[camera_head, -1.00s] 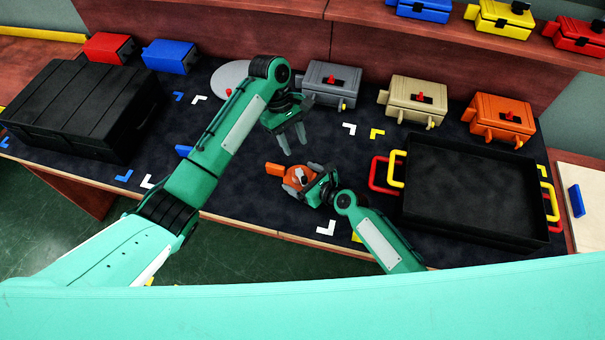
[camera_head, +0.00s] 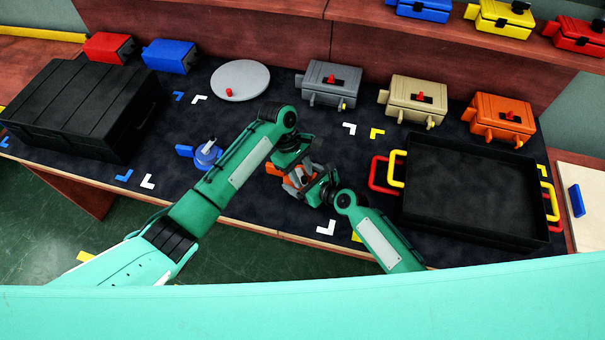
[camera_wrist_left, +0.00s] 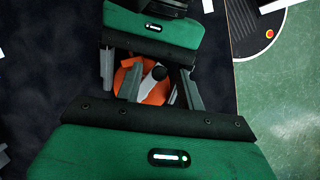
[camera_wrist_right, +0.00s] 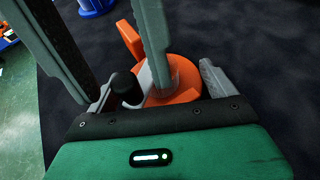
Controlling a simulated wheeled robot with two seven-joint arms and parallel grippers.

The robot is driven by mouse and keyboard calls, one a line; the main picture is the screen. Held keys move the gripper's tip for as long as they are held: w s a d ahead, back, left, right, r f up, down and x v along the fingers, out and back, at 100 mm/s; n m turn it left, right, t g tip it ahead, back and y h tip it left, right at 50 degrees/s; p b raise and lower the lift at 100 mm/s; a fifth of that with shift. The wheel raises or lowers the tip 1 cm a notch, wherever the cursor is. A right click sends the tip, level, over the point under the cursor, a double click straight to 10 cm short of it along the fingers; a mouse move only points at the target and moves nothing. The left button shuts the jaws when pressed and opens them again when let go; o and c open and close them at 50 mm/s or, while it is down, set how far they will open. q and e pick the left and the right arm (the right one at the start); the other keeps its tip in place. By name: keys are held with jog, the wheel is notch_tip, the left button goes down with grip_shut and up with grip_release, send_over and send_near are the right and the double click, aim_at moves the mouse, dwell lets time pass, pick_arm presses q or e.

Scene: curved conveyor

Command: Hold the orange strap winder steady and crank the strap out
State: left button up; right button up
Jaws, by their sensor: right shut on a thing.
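The orange strap winder (camera_head: 274,169) lies on the dark mat, mostly covered by my grippers in the head view. Its round orange body (camera_wrist_right: 180,80), grey crank arm and black crank knob (camera_wrist_right: 125,83) show in the right wrist view. My right gripper (camera_head: 308,192) is shut on the winder body from the right front. My left gripper (camera_head: 300,177) is open above the winder. Its fingers stand apart on either side of the black knob (camera_wrist_left: 159,72) in the left wrist view. Whether they touch the knob I cannot tell.
A blue winder (camera_head: 207,153) lies left of my left forearm. A grey disc (camera_head: 240,80) and grey, tan and orange boxes line the back. A black tray (camera_head: 470,233) stands right, and a black case (camera_head: 78,110) left.

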pick_arm(q)
jog(key=shift+s+d+f, duration=0.1)
jog(key=shift+f, duration=0.3)
pick_arm(e)
jog(key=shift+s+f, duration=0.1)
jog(key=shift+f, duration=0.15)
pick_arm(q)
jog(key=shift+c, duration=0.5)
grip_shut()
pick_arm(e)
jog(key=shift+d, duration=0.1)
pick_arm(q)
jog(key=shift+a+m+g+y, duration=0.25)
jog(key=shift+a+m+y, duration=0.15)
jog(key=shift+m, duration=0.75)
jog(key=shift+a+m+g+y, duration=0.25)
jog(key=shift+a+m+y, duration=0.1)
jog(key=shift+m, duration=0.8)
jog(key=shift+o, duration=0.5)
grip_release()
jog(key=shift+r, duration=0.1)
